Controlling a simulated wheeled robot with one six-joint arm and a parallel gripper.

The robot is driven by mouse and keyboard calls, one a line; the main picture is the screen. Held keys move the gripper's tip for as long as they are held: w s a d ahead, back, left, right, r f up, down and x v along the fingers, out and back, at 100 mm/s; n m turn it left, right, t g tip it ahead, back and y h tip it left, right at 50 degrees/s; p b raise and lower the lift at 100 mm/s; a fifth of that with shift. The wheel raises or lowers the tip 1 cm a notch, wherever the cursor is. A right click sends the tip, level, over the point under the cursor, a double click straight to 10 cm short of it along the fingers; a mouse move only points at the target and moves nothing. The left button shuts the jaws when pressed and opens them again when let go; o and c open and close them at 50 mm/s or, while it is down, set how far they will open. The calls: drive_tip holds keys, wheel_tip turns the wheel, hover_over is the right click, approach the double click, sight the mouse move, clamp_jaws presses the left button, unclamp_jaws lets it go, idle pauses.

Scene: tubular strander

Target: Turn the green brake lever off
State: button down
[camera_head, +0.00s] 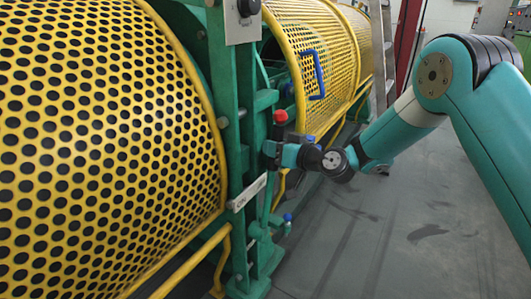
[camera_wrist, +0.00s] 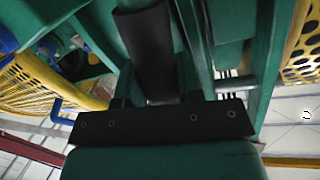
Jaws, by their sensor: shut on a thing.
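The brake lever shows in the camera_head view as a dark upright grip with a red knob (camera_head: 280,116) on top, beside the green machine frame. A thin green rod below appears to belong to it, but the joint is hidden. My gripper (camera_head: 272,150) reaches it from the right and is shut on the lever just below the knob. In the camera_wrist view, the dark round grip of the lever (camera_wrist: 146,45) stands between the fingers of my gripper (camera_wrist: 153,97). The fingertips are dark and partly hidden there.
A large yellow perforated guard (camera_head: 100,130) fills the left. A second yellow guard (camera_head: 315,45) with a blue handle (camera_head: 318,75) stands behind the lever. A green post (camera_head: 238,110) and a labelled plate (camera_head: 247,192) are close to my gripper. Open grey floor (camera_head: 390,240) lies right.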

drive_tip(key=shift+w+d+f+m, duration=0.25)
drive_tip(key=shift+w+d, duration=0.2)
drive_tip(key=shift+w, duration=0.25)
drive_tip(key=shift+w+d+f+m, duration=0.15)
drive_tip(key=shift+w+d+m, duration=0.25)
drive_tip(key=shift+w, duration=0.25)
drive_tip(key=shift+d, duration=0.1)
drive_tip(key=c, duration=0.8)
unclamp_jaws()
drive_tip(key=shift+w+f, duration=0.1)
drive_tip(key=v, duration=1.7)
drive_tip(key=shift+d+r+b, duration=0.15)
drive_tip(key=shift+r+b, duration=0.1)
drive_tip(key=shift+b, duration=0.15)
